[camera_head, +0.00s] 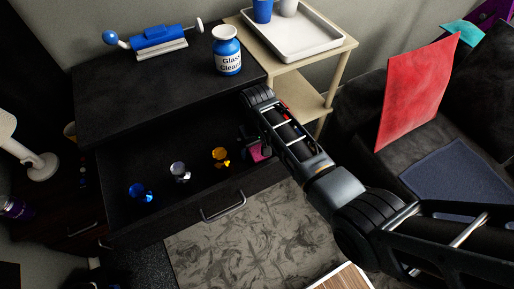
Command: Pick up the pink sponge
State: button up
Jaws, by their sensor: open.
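The pink sponge (258,153) lies in the right part of the open black drawer (165,218). It is partly hidden by my gripper and arm. My gripper (251,141) is open and points down into the drawer, right at the sponge. I cannot tell whether the fingers touch the sponge or stand around it.
A yellow gem (221,156), a clear gem (180,172) and a blue gem (140,192) sit in the drawer left of the sponge. A glass cleaner bottle (227,52) and a blue device (158,38) stand on the black cabinet top (150,92). A beige shelf (346,55) is at right.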

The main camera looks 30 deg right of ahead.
aim_at(257, 147)
jog(key=shift+c, duration=0.4)
jog(key=c, duration=0.9)
jog(key=shift+c, duration=0.2)
notch_tip(257, 147, up, 10)
